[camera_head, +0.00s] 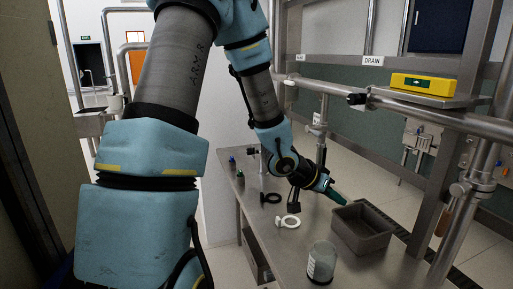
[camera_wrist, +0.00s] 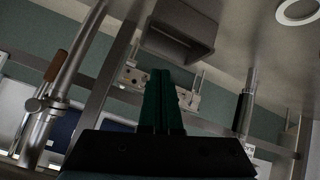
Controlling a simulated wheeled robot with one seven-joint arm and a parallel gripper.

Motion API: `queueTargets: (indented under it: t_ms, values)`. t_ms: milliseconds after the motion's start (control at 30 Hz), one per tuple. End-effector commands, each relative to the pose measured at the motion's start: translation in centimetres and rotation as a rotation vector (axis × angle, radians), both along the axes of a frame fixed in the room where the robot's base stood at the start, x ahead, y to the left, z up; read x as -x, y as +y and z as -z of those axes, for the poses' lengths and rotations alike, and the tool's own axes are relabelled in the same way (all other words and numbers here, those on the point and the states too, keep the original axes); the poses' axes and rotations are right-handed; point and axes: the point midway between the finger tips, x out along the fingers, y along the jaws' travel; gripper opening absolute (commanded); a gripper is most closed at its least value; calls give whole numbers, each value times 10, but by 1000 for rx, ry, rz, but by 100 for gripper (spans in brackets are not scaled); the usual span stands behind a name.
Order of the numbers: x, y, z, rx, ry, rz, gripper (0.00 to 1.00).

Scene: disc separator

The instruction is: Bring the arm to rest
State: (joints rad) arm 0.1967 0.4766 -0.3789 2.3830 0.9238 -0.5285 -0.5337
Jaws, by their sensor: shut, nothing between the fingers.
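My arm reaches from the left of the head view down over a metal table (camera_head: 291,262). My gripper (camera_head: 343,201) has green fingers and hangs above the table, just left of a grey open bin (camera_head: 363,226). In the wrist view the two fingers of my gripper (camera_wrist: 160,75) lie together, with nothing between them. The grey bin also shows ahead of the fingertips (camera_wrist: 180,32). A white ring with a tab (camera_head: 289,221) lies on the table, apart from the gripper. A black ring (camera_head: 271,198) lies farther back.
A clear jar with a label (camera_head: 321,262) stands at the table's front. Small bottles (camera_head: 240,177) stand at the table's far left. A metal pipe rail (camera_head: 437,117) and a yellow level device (camera_head: 423,84) are on the right. Bare table surface lies between the white ring and the bin.

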Motion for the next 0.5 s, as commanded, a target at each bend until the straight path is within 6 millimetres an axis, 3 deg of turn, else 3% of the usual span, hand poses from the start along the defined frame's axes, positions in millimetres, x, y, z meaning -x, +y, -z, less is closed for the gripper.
queueTargets:
  t_ms: [100, 233, 300, 400, 500]
  values:
    - [-36, 78, 2, -197, -34, -210, 0]
    - [-44, 173, -2, -402, 14, -440, 0]
    - [-33, 219, -7, -491, 79, -552, 0]
    - [-5, 270, -14, -572, 202, -683, 0]
    - [26, 298, -21, -602, 330, -770, 0]
